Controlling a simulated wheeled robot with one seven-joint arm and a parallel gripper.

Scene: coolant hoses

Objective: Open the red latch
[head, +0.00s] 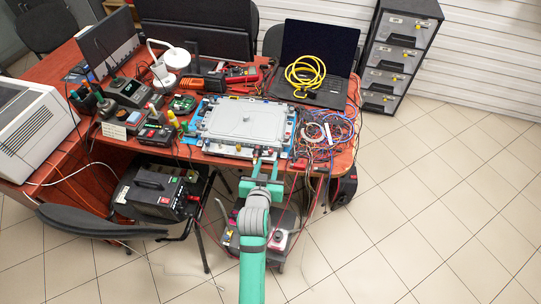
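A grey rectangular cold plate (243,121) lies on a blue board (213,149) at the table's front edge. Small fittings line the board's edges. I cannot clearly make out a red latch; the parts along the board's front edge are too small to tell apart. My gripper (265,162) is at the end of my green arm, just in front of the board's front edge, pointing at it. Its two fingers look parted, with nothing clearly held between them. Whether they touch any fitting is too small to see, and the gripper partly hides the edge there.
A tangle of thin cables (325,133) lies right of the board. A laptop (318,68) with a coiled yellow hose (305,72) stands behind. Tools and a power supply (131,92) crowd the left. A black box (155,191) stands below the table. The floor at right is clear.

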